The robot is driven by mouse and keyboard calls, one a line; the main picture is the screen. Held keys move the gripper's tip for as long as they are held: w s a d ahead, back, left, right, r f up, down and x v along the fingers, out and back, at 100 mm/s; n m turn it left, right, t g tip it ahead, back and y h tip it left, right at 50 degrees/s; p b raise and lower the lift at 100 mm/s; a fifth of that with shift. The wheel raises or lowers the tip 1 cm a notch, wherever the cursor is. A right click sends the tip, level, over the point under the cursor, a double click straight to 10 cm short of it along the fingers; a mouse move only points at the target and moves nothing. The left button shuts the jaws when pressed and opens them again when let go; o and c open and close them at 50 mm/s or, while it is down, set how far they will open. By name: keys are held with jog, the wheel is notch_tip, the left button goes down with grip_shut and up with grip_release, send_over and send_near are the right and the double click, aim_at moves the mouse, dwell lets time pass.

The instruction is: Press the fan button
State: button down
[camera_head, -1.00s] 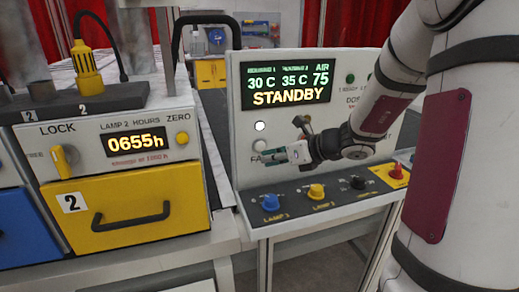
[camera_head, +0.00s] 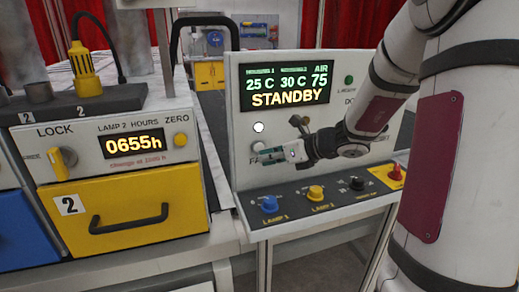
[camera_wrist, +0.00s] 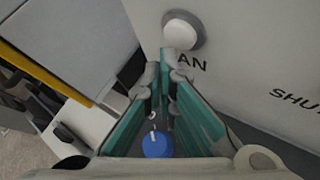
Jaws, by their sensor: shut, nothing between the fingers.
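The fan button is a pale round knob on the upright face of the grey control panel. In the wrist view the fan button (camera_wrist: 184,30) sits just above the partly hidden FAN label, beyond my fingertips. In the head view the fan button (camera_head: 258,147) shows below a bright white round spot (camera_head: 258,127). My gripper (camera_head: 263,157) is shut and empty, with its tips close below the button. It also shows in the wrist view (camera_wrist: 175,64), its fingertips covering part of the label. Whether the tips touch the panel cannot be told.
The display (camera_head: 287,88) reads STANDBY. Blue (camera_head: 270,203), yellow (camera_head: 316,193), black (camera_head: 357,183) and red (camera_head: 396,173) knobs stand on the ledge below my gripper. A yellow drawer (camera_head: 130,205) is at left.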

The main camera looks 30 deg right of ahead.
jog(key=shift+w, duration=0.15)
dwell(0.6)
jog(key=shift+w+d, duration=0.15)
jog(key=shift+w, duration=0.15)
jog(key=shift+w, duration=0.4)
dwell(0.7)
jog(key=shift+s, duration=0.85)
jog(key=shift+s+a+p, duration=0.2)
jog(key=shift+s+p, duration=0.1)
jog(key=shift+s, duration=0.5)
jog(key=shift+s+a+p, duration=0.25)
jog(key=shift+s, duration=0.6)
jog(key=shift+s+a+p, duration=0.2)
jog(key=shift+s+p, duration=0.1)
jog(key=shift+s, duration=0.5)
